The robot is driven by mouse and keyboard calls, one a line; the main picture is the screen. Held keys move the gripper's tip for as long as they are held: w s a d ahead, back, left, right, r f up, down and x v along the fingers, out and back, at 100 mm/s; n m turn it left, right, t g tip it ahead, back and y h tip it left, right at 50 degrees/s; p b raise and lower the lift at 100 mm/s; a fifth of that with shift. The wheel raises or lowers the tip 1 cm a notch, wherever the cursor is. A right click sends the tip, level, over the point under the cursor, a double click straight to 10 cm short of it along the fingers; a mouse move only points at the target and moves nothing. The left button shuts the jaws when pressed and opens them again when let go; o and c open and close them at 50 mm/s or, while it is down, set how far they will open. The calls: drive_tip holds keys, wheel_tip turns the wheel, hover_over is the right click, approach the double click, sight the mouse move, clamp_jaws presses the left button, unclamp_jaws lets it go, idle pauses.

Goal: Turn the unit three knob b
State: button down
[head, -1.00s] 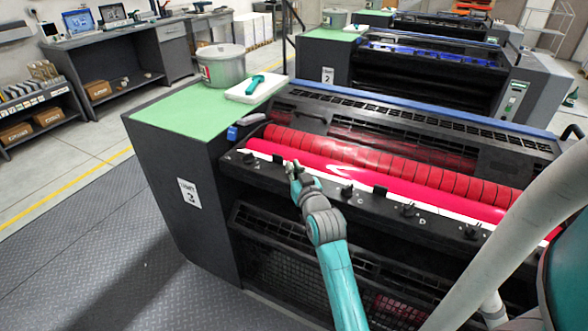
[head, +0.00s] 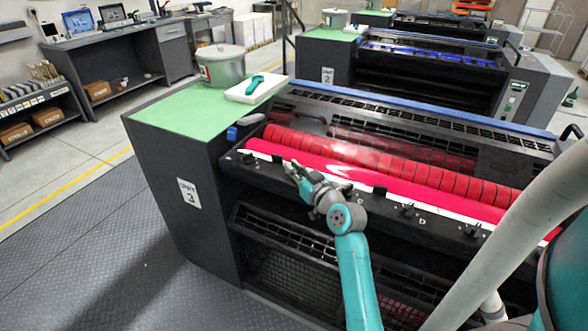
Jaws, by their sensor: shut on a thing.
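Unit three (head: 188,192) is the nearest dark press, with a "UNIT 3" label on its end panel. A row of small black knobs runs along its front rail. Knob A (head: 249,158) is at the left end; knob C (head: 347,189) and knob D (head: 408,210) are further right. My gripper (head: 291,170) is at the rail between A and C, at the place of knob B. Its fingers are shut on that knob, which they mostly hide. The knob's pointer angle cannot be read.
A red roller (head: 390,172) and a glossy red ink surface lie just behind the rail. A grey bucket (head: 221,68) and a white tray (head: 256,88) with a teal tool stand on the green top. Floor at the left is clear.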

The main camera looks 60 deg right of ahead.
drive_tip(key=shift+f, duration=0.15)
drive_tip(key=c, duration=1.2)
unclamp_jaws()
drive_tip(key=shift+s, duration=0.1)
drive_tip(key=v, duration=1.2)
